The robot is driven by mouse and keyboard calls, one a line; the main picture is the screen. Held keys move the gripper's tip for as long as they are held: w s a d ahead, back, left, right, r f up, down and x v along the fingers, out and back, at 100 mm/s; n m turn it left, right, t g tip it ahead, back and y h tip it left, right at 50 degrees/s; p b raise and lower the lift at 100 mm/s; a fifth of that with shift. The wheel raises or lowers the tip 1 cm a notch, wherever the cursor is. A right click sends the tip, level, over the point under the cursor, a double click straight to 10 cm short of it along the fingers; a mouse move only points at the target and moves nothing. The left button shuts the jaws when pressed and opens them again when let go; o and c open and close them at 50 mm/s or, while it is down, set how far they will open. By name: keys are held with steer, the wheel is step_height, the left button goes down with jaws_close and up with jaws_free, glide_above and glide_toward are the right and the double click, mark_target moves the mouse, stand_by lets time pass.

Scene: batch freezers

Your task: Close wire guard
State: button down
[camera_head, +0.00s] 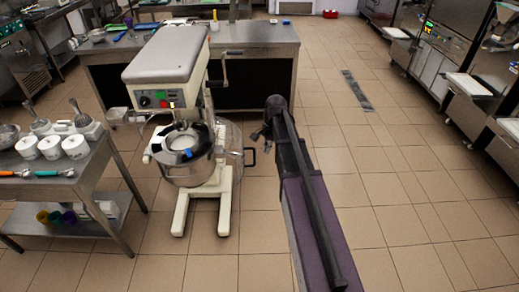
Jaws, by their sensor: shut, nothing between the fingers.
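A cream stand mixer (166,65) stands on the tiled floor left of centre, with a steel bowl (185,172) under its head. A thin, see-through wire guard (232,140) shows beside the bowl's upper right side and appears swung out to the right. A dark handle (251,157) sticks out at the right of it. My gripper (259,134) is at the end of my arm, just right of the guard and above the handle in the picture. It is shut and empty. I cannot tell whether it touches the guard.
A steel table (60,187) with white containers and utensils stands at the left. A steel counter (258,58) stands behind the mixer. Machines (455,50) line the right side. The floor (400,190) right of my arm is clear.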

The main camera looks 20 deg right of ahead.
steer(key=w+d+r+m+p, duration=0.1)
steer(key=w+d+r+m, duration=0.2)
steer(key=w+d, duration=0.1)
steer(key=shift+w+d+m+y+p, duration=0.2)
steer(key=shift+w+m+y+p, duration=0.2)
steer(key=shift+w, duration=0.3)
steer(key=shift+f, duration=0.2)
steer(key=s+a+f+b, duration=0.1)
steer(key=a+f+b, duration=0.5)
steer(key=f+b, duration=0.3)
steer(key=shift+s+a+f+b, duration=0.15)
steer(key=shift+s+f+b, duration=0.05)
steer(key=shift+s+b, duration=0.15)
stand_by(0.4)
steer(key=shift+s, duration=0.15)
stand_by(0.3)
